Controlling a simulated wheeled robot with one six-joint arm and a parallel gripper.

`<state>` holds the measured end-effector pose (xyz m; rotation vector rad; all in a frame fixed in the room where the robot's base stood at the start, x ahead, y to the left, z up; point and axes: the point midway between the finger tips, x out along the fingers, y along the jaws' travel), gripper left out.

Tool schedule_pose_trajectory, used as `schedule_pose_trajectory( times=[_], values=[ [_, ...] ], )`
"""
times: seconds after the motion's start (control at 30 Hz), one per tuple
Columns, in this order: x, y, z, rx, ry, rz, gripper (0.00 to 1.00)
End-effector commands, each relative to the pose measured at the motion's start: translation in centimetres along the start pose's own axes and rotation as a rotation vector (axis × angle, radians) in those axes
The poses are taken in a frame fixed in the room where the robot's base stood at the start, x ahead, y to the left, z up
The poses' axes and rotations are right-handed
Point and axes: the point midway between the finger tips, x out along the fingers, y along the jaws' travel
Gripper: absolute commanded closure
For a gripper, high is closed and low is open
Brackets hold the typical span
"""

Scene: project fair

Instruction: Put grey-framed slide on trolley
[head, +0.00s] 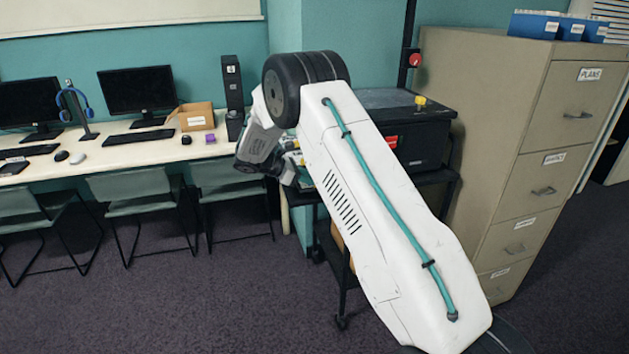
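My arm fills the middle of the head view and bends down toward the trolley. My gripper (290,168) is mostly hidden behind my own wrist and arm, and its fingers cannot be made out. The black trolley (438,178) stands behind my arm, against the wall and left of the filing cabinet. Its middle is covered by my arm. I cannot make out a grey-framed slide; small pale and coloured items beside my wrist are too hidden to name.
A black machine (420,140) with a yellow knob sits on the trolley. A beige filing cabinet (485,150) stands at the right. A long desk (85,163) with monitors, a cardboard box (196,118) and chairs (140,195) runs along the left. The carpet in front is clear.

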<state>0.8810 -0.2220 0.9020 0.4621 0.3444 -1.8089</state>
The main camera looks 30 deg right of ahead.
Motion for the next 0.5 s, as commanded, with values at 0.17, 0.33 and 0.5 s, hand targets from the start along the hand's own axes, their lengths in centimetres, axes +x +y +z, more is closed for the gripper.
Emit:
schedule_pose_trajectory(
  times=[0.17, 0.33, 0.5],
  values=[
    [-4.2, 0.1, 0.0, 0.002, 0.001, 0.005, 0.69],
    [-7.5, 0.1, 0.0, 0.001, 0.001, 0.004, 0.69],
    [-9.4, 0.0, 0.0, 0.002, 0.001, 0.002, 0.69]
  ],
)
